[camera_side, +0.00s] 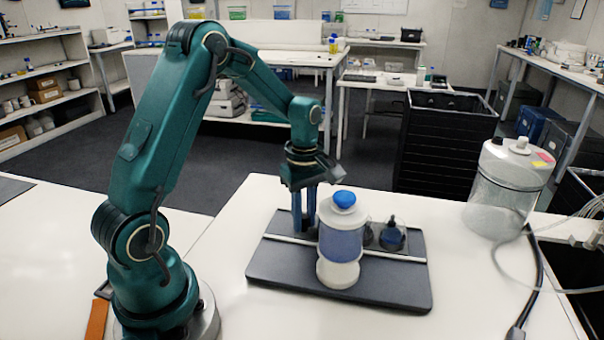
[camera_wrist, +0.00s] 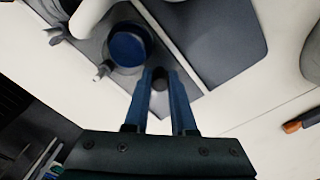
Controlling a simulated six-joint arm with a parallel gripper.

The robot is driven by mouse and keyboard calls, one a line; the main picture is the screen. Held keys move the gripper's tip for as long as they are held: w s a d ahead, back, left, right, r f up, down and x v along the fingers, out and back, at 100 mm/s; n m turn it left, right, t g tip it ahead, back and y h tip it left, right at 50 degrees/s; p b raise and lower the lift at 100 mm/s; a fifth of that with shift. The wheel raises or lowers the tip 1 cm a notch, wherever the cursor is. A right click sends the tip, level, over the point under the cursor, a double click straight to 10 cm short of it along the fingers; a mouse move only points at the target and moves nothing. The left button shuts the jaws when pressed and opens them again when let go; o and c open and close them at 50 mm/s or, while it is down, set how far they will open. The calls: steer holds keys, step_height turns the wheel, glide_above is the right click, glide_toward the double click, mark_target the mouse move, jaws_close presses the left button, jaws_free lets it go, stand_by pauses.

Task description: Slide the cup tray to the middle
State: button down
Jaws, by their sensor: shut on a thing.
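My gripper (camera_side: 304,226) points down over the left back part of a dark flat board (camera_side: 395,292). In the wrist view its two blue fingers (camera_wrist: 160,74) are closed about a small dark knob (camera_wrist: 159,84). I take this knob to be part of the cup tray, but the join is not clear. A cup with a dark blue inside (camera_wrist: 127,48) is beside the fingertips in the wrist view. In the side view, small cups with dark contents (camera_side: 391,237) stand on the board, partly behind a white bottle (camera_side: 340,270). The bottle also hides part of the tray.
The white bottle has a blue cap (camera_side: 344,199) and stands upright on the board, just right of my fingers. A pale rail (camera_side: 400,257) crosses the board. A clear jar (camera_side: 505,190) and a dark cable (camera_side: 535,285) are at the right. The white table is clear in front.

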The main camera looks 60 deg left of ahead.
steer(key=shift+s+a, duration=1.1)
steer(key=shift+a, duration=0.05)
steer(key=c, duration=1)
jaws_free()
steer(key=shift+r, duration=0.15)
steer(key=shift+r, duration=2.45)
